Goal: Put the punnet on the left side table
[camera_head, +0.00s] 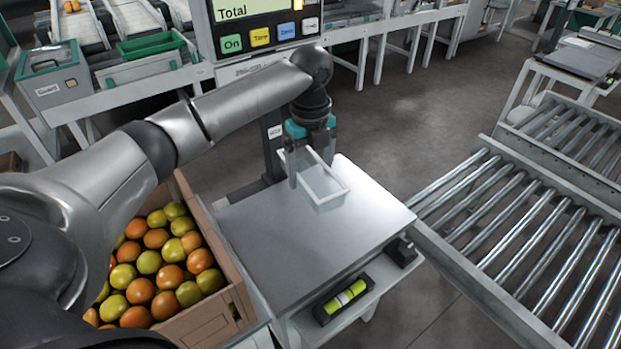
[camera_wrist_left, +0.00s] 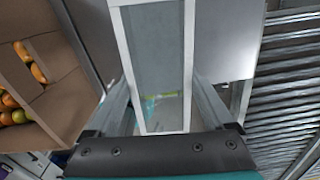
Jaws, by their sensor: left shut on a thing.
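The punnet (camera_head: 322,187) is a small clear tray with a white rim, and it looks empty. My left gripper (camera_head: 311,165) points down and is shut on the punnet above the scale's grey plate (camera_head: 305,245). I cannot tell whether the punnet's bottom touches the plate. In the left wrist view the punnet (camera_wrist_left: 158,60) runs up between the two fingers of the left gripper (camera_wrist_left: 162,105). My right gripper is not in view. I cannot make out which surface is the left side table.
A cardboard box (camera_head: 207,322) of red and green tomatoes stands left of the scale. The scale's display (camera_head: 262,25) rises behind it. A roller conveyor (camera_head: 520,225) lies to the right. A black holder (camera_head: 345,300) with a yellow-green thing sits at the scale's front.

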